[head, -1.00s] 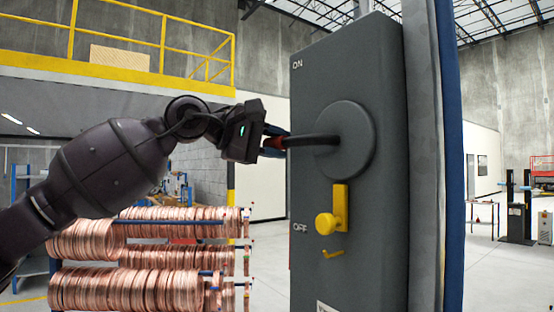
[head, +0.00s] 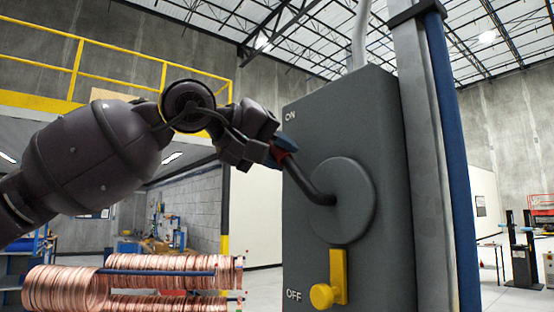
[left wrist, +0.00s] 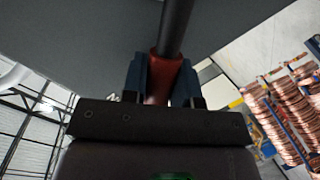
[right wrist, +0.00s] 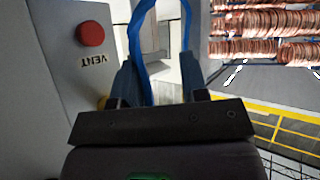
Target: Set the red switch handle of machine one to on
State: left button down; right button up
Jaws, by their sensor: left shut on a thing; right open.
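The grey switch box (head: 300,105) stands at centre right in the head view, marked ON near its top and OFF near its bottom. The switch handle is a dark bent lever (head: 312,182) with a red grip (head: 284,146), set on a round hub (head: 350,208). It points up and to the left, toward ON. My left gripper (head: 277,150) is shut on the red grip, which also shows between the fingers in the left wrist view (left wrist: 163,78). My right gripper (right wrist: 160,85) is open and empty, with a blue cable or hose (right wrist: 140,30) beyond its fingers.
A yellow knob (head: 322,296) sits on the box below the hub. A grey and blue post (head: 455,170) stands right of the box. Copper coils (head: 60,290) are on a rack at lower left. A red VENT button (right wrist: 90,34) is on a panel in the right wrist view.

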pick_arm(q)
jog(key=shift+s+d+r, duration=0.1)
jog(key=shift+s+r, duration=0.05)
jog(key=shift+r, duration=0.05)
pick_arm(e)
jog(key=shift+s+d+f, duration=0.1)
jog(key=shift+s+f, duration=0.2)
jog(key=shift+s, duration=0.2)
jog(key=shift+w, duration=0.1)
pick_arm(q)
jog(key=c, duration=0.9)
grip_release()
pick_arm(e)
jog(key=shift+w+r, duration=0.2)
pick_arm(q)
jog(key=b+v, duration=0.1)
jog(key=v, duration=1)
jog(key=shift+d+f+b, duration=0.1)
jog(key=shift+b, duration=0.3)
pick_arm(e)
jog(key=shift+s+f, duration=0.1)
jog(key=shift+f, duration=0.8)
